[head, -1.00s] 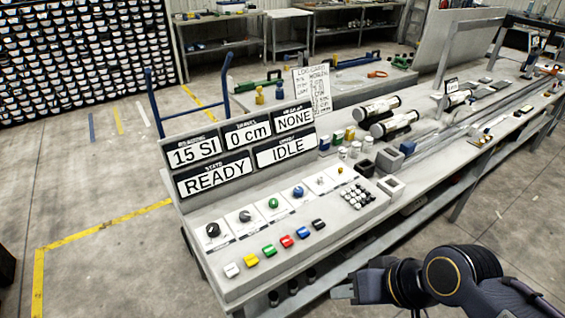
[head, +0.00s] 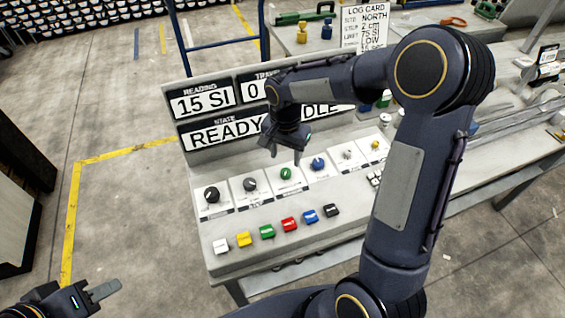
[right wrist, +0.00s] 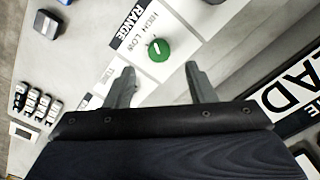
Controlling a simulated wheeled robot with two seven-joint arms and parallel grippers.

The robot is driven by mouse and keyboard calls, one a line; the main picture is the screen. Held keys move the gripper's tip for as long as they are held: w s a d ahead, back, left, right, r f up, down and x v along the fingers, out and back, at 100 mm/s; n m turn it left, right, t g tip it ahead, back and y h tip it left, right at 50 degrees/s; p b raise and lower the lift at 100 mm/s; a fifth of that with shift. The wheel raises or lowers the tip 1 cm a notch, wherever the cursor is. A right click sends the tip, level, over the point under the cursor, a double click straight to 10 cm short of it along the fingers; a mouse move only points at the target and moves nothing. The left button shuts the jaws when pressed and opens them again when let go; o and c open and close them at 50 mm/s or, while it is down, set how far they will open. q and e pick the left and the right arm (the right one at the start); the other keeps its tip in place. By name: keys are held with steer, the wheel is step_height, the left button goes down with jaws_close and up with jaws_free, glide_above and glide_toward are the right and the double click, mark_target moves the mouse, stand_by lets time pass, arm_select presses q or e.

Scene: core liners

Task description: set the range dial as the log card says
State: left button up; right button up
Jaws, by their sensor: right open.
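The green range dial (head: 286,173) sits on the sloped console (head: 225,262), on a white plate in the row of knobs. In the right wrist view the green dial (right wrist: 158,50) has a white pointer line, beside a RANGE label with HIGH and LOW; which mark it points at I cannot tell. The log card (head: 365,28) stands behind the console and reads NORTH, 2 cm, 75 SI, LOW; my arm partly covers it. My right gripper (head: 286,154) is open and empty just above the green dial, fingers apart from it. My left gripper (head: 98,292) is at the lower left, away from the console.
Black (head: 212,194), grey (head: 250,184) and blue (head: 318,163) knobs flank the dial. Several coloured buttons (head: 289,224) line the front. The display board (head: 205,105) behind reads 15 SI and READY, partly covered by my right arm. Floor at the left is clear.

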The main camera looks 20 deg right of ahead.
mark_target(286, 172)
step_height(286, 172, down, 6)
steer(key=shift+f, duration=0.1)
steer(key=shift+c, duration=0.3)
steer(key=c, duration=0.9)
